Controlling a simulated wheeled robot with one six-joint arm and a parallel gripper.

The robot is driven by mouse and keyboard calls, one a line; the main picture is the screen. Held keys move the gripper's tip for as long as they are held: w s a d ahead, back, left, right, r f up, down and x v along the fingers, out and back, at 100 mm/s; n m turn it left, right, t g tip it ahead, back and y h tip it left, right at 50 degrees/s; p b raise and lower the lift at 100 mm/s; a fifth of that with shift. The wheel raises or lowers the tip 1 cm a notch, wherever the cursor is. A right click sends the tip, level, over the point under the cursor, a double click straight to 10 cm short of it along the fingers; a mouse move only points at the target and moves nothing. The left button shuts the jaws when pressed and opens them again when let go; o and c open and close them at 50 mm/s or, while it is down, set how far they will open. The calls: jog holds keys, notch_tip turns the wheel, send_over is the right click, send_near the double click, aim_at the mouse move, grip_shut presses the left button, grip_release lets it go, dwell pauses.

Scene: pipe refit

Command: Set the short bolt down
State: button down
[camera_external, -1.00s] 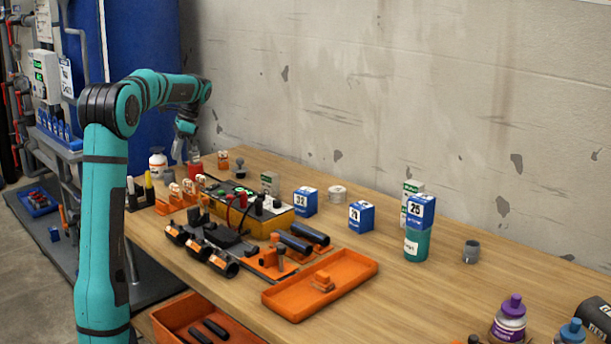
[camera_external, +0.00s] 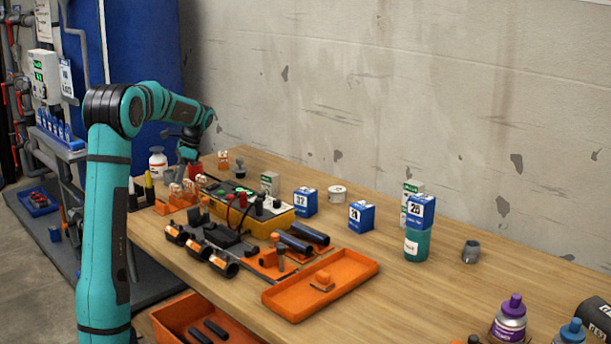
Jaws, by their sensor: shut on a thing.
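My gripper (camera_external: 187,158) points down at the far left end of the wooden workbench, low beside a small red container (camera_external: 196,170). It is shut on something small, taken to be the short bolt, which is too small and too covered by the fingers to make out. Whether the held thing touches the bench or the red container cannot be told from this view.
Around my gripper stand a white bottle (camera_external: 158,163), orange-and-white fittings (camera_external: 190,186) and a small orange labelled piece (camera_external: 223,159). A yellow-and-black device (camera_external: 268,222) and an orange tray (camera_external: 352,287) lie nearer. The bench's right middle (camera_external: 430,295) is mostly clear.

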jog(key=shift+f, duration=0.1)
jog(key=c, duration=1.3)
grip_release()
jog(key=shift+o, duration=0.2)
jog(key=v, duration=1.2)
jog(key=shift+s, duration=0.1)
